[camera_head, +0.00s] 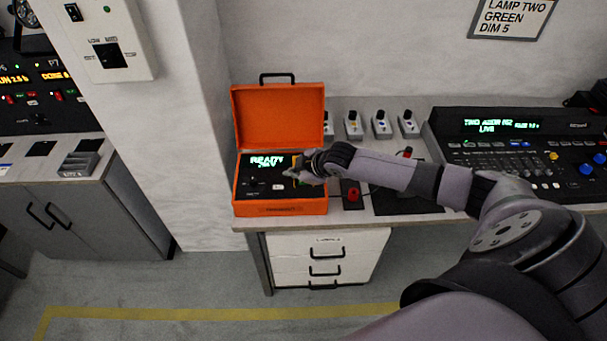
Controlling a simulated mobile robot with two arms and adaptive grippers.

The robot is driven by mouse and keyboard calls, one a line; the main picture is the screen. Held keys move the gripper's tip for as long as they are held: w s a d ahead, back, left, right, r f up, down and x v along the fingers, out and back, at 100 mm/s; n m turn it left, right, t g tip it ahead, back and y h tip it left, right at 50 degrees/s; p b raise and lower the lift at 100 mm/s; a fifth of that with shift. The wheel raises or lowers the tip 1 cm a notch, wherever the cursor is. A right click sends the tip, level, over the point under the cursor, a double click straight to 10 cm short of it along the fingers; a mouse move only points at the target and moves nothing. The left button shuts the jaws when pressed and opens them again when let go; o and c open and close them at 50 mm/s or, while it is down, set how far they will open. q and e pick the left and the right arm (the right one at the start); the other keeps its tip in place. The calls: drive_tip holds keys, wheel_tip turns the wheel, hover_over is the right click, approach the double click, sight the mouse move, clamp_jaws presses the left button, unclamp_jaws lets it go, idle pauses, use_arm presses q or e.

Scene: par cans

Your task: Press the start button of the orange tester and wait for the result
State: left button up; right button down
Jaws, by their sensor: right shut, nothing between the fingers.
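The orange tester (281,208) stands open on the left end of the desk, its lid raised at the back. Its display (267,161) is lit and reads READY, with a smaller second line too small to read. The dark panel below the display carries small controls, and I cannot tell for certain which is the start button. My right gripper (293,172) is shut and empty, over the right part of the tester's panel. It hides that part, and I cannot tell whether the fingertips touch it. My left gripper is not in view.
The desk (340,217) holds several small switch boxes (381,126) behind my right forearm, a red-buttoned box (351,194) right of the tester, and a lighting console (520,150) at right. A wall pillar (190,120) stands left of the desk. Drawers (327,258) sit below.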

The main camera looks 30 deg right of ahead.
drive_tip(key=shift+t, duration=0.3)
drive_tip(key=d+r, duration=0.1)
drive_tip(key=w+d+r, duration=0.2)
drive_tip(key=d, duration=0.1)
drive_tip(key=shift+r, duration=0.35)
wheel_tip(320, 180, down, 7)
drive_tip(key=b, duration=0.6)
drive_tip(key=shift+b, duration=0.4)
drive_tip(key=shift+f+b, duration=0.4)
drive_tip(key=shift+f, duration=0.55)
drive_tip(key=shift+f, duration=0.1)
drive_tip(key=shift+f, duration=0.3)
